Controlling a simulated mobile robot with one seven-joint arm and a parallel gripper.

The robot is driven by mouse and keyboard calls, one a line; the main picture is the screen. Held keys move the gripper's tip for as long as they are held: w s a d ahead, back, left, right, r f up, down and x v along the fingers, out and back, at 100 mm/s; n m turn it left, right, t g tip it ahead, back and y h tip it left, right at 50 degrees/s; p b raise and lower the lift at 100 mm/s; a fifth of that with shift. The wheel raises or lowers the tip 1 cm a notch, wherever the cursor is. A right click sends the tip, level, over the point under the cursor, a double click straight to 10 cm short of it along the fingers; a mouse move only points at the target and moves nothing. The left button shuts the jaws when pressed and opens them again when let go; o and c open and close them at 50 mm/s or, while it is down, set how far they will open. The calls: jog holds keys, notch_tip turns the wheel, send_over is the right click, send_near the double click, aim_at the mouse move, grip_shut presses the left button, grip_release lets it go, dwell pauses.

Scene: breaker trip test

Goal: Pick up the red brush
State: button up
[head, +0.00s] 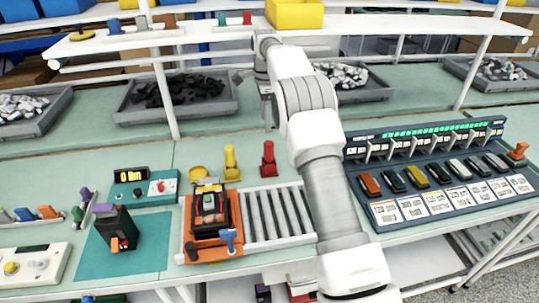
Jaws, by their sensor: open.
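A small red upright piece (268,161) with a narrow top and wider base stands on the bench behind the roller strip. It looks like a red stamp or brush, but bristles cannot be made out. A similar yellow piece (232,164) stands to its left. My gripper (269,122) hangs down from my arm's far end, in the picture just above the red piece and apart from it. It is open, with nothing visible in it; its fingers are small and partly hidden by my arm.
The roller strip (270,216) lies in front, with an orange fixture (215,245) holding a black breaker at its left. A rack of breakers (440,176) stands at right. Dark bins and a white shelf post (165,100) are behind.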

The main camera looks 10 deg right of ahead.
aim_at(269, 151)
notch_tip(269, 151, down, 8)
jog(key=shift+d+f, duration=0.25)
jog(key=shift+f, duration=1.15)
jog(key=shift+d+f, duration=0.15)
jog(key=shift+f, duration=1.15)
grip_shut()
